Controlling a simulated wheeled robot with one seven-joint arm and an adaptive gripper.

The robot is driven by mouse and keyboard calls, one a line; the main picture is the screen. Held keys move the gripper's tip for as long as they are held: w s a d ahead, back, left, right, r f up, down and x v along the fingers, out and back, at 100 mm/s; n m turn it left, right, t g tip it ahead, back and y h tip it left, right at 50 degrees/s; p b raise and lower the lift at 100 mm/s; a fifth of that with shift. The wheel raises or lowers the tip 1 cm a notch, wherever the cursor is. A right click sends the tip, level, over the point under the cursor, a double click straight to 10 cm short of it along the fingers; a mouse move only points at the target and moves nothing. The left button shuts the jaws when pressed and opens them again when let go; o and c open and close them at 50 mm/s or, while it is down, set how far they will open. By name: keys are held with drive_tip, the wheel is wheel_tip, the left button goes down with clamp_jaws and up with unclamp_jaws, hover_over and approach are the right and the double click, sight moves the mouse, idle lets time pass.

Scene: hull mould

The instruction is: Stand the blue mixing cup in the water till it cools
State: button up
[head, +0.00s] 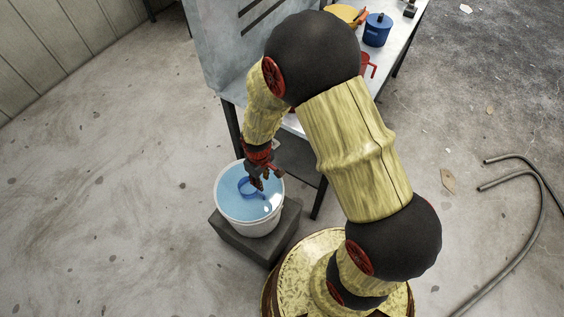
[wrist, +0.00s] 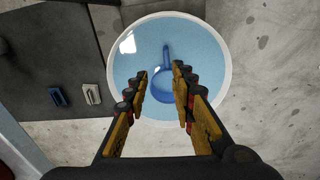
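The blue mixing cup (head: 246,188) is in the water of a white bucket (head: 250,228). My gripper (head: 259,183) is over the bucket, pointing down. In the wrist view its fingers (wrist: 161,75) are spread apart with nothing clasped between the tips. The right finger hides part of the cup.
The bucket stands on a dark grey block (head: 244,246) beside a metal workbench. On the bench are a blue lidded can (head: 377,30), a yellow item (head: 345,13) and a red mug (head: 367,66). A hose (head: 520,177) lies at right. Floor at left is clear.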

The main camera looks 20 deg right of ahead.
drive_tip(key=s+d+r+m+t, duration=0.1)
drive_tip(key=d+r+m, duration=0.1)
drive_tip(key=r, duration=1)
drive_tip(key=s+d+r+m+t, duration=0.1)
drive_tip(key=r+t, duration=0.1)
drive_tip(key=r, duration=1)
drive_tip(key=s+d+r+m+t, duration=0.2)
drive_tip(key=s+r+m, duration=0.1)
drive_tip(key=s+r, duration=0.9)
wheel_tip(320, 180, up, 2)
drive_tip(key=shift+s+d, duration=0.35)
drive_tip(key=shift+s, duration=0.05)
